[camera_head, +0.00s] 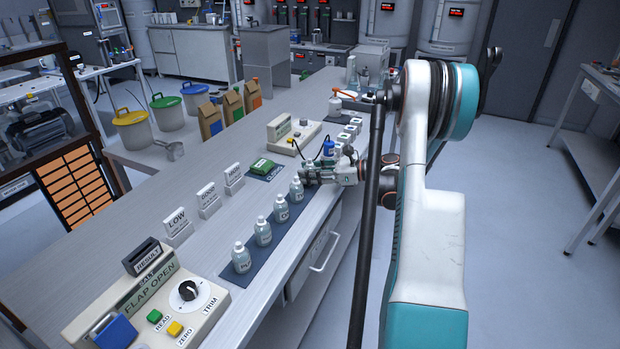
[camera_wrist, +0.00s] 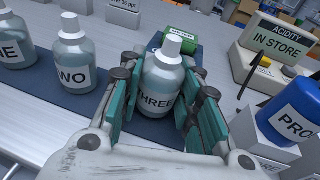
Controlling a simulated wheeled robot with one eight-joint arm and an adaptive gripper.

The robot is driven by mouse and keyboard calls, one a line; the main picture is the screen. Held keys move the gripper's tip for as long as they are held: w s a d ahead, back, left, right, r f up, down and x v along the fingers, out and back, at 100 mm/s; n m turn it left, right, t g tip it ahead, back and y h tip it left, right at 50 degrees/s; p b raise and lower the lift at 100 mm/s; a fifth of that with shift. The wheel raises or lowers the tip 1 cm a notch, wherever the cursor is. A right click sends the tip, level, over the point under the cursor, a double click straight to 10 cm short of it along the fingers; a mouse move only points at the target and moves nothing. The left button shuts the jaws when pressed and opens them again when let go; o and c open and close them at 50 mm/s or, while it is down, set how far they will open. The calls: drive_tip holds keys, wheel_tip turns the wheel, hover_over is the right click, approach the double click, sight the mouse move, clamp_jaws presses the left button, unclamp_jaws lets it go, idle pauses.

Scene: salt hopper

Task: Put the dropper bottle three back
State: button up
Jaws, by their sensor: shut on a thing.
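My gripper (camera_head: 304,176) is shut on dropper bottle three (camera_wrist: 160,85), a clear-grey bottle with a white cap and a label reading THREE. In the wrist view it stands upright between the teal fingers. In the head view bottle three (camera_head: 296,190) is at the far end of the bottle row, partly covered by the fingers. It is over the dark blue mat (camera_head: 262,268); I cannot tell whether its base touches. Bottle two (camera_wrist: 75,55) stands to its left in the wrist view, with bottle one (camera_wrist: 14,45) beyond.
A blue-topped bottle (camera_wrist: 292,112) stands close right of my gripper on a white block. A green block (camera_head: 263,168) lies behind bottle three. The acidity box (camera_wrist: 280,50) reads IN STORE. Low sign blocks (camera_head: 208,200) line the bench behind the row.

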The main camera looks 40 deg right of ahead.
drive_tip(key=shift+f, duration=0.3)
drive_tip(key=shift+f, duration=0.2)
drive_tip(key=o, duration=1)
drive_tip(key=shift+r, duration=0.2)
drive_tip(key=shift+s+d+r, duration=0.15)
drive_tip(key=shift+s+d, duration=0.05)
drive_tip(key=shift+s, duration=0.05)
drive_tip(key=p+v, duration=0.3)
drive_tip(key=v, duration=0.8)
drive_tip(key=shift+s+d, duration=0.1)
drive_tip(key=shift+s, duration=0.1)
